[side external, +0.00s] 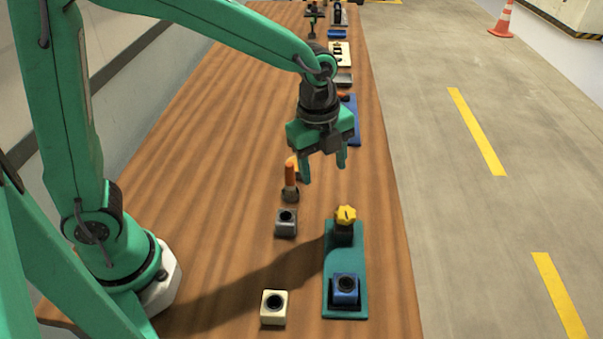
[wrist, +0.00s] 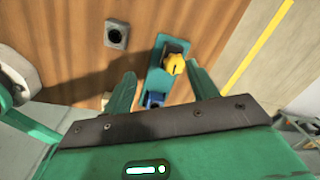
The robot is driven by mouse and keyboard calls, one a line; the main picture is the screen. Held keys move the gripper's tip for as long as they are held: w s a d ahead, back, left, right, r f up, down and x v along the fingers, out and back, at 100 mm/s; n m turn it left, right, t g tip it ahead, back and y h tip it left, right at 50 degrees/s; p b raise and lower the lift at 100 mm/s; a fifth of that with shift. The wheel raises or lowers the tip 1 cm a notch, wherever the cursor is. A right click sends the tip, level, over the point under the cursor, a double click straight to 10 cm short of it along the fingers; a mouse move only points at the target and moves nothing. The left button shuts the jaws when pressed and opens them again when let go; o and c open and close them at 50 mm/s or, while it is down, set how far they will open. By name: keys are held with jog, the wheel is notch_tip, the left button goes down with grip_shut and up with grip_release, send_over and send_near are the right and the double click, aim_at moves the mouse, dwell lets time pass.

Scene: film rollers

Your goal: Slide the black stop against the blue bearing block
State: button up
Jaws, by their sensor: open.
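The black stop (side external: 343,234) with a yellow knob (side external: 345,215) stands at the far end of a teal base plate (side external: 344,258). The blue bearing block (side external: 344,291) with a dark round bore sits at the plate's near end. A gap of bare plate lies between them. My gripper (side external: 323,170) is open and empty, above and beyond the stop, apart from it. In the wrist view, the yellow knob (wrist: 173,64) and the blue block (wrist: 155,100) show between my green fingers (wrist: 162,76); the block is partly hidden.
A cream block (side external: 273,307) and a grey block (side external: 286,223) stand left of the plate. An orange-handled tool (side external: 290,182) stands upright behind the grey block. Several other parts line the far table. The table's right edge runs close beside the plate.

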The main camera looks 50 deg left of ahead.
aim_at(344, 270)
jog(key=d+f+m, duration=0.1)
jog(key=f+m, duration=0.1)
jog(key=w+d+f+m, duration=0.1)
jog(key=d+f+m, duration=0.1)
jog(key=w+d+f+m+g, duration=0.1)
jog(key=d+f+m, duration=0.1)
jog(key=shift+w+f, duration=0.1)
jog(key=shift+f, duration=0.15)
jog(key=shift+f, duration=3.9)
grip_shut()
jog(key=shift+s+d+r, duration=0.1)
jog(key=shift+s+d, duration=3.15)
jog(key=shift+d, duration=0.1)
grip_release()
